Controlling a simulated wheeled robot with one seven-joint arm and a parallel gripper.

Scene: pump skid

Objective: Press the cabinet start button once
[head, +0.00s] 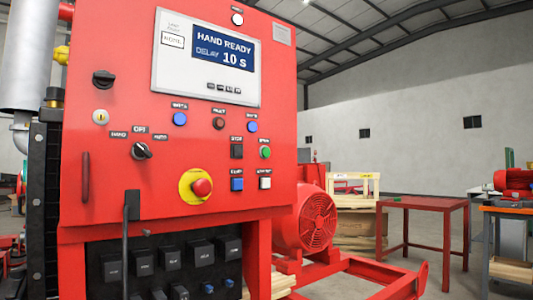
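The red cabinet (110,200) fills the left half of the head view. Its display (222,49) reads "HAND READY" and "DELAY 10 S". A round green button (265,152) is at the right side of the panel, beside a black square button (237,151) whose label seems to read STOP. Below them are a blue square button (237,184) and a white one (265,183). The small labels are too blurred to read surely, so which is the start button is not certain. A red mushroom button (201,187) on a yellow ring is lower left of these. My gripper is not in view.
A red table (425,202) stands farther right.

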